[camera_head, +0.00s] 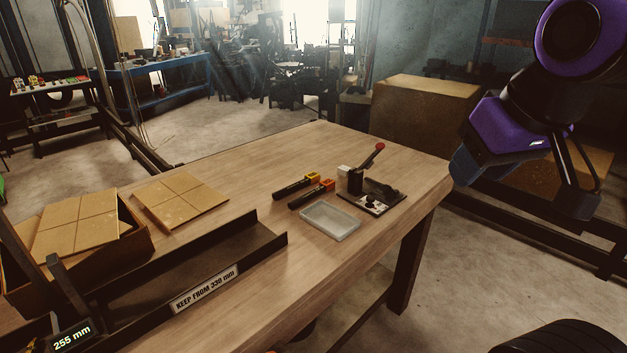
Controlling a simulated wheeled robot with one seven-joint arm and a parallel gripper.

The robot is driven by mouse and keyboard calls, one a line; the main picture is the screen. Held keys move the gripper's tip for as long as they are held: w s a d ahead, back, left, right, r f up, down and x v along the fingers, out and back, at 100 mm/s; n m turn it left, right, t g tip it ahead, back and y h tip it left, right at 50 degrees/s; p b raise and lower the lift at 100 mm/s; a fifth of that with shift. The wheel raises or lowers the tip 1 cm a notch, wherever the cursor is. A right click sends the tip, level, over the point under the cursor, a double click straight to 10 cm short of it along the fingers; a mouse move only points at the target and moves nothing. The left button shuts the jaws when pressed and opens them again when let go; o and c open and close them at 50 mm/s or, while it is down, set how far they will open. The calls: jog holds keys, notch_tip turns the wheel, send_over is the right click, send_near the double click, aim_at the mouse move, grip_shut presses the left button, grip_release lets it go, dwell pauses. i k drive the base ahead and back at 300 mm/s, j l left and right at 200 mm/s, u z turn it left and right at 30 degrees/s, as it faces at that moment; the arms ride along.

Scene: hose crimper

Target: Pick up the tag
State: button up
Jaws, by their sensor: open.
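I cannot make out for sure which item is the tag. Two short black hoses lie on the wooden table, one with a yellow end piece (313,177) and one with an orange end piece (327,185). A crimper (372,196) with a red-knobbed lever stands just right of them. A small white block (344,171) is at its back left. A pale shallow tray (330,221) sits in front of the hoses and looks empty. My gripper (577,197) is raised at the right, beyond the table's edge, open and apart from all of these.
A dark channel (190,270) labelled "KEEP FROM 330 mm" runs along the table's left front, with a "255 mm" display (73,336) at its end. A flat tan panel (180,200) and an open box (135,245) lie behind it. The table's far middle is clear.

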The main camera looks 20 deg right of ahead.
aim_at(315, 176)
jog(key=i+l+u, duration=0.4)
jog(key=l, duration=0.2)
jog(key=i+l+u, duration=0.2)
jog(key=l, duration=0.15)
jog(key=l+u, duration=0.2)
jog(key=l, duration=0.15)
jog(key=i+l+u, duration=0.2)
jog(key=l, duration=0.15)
jog(key=k, duration=0.1)
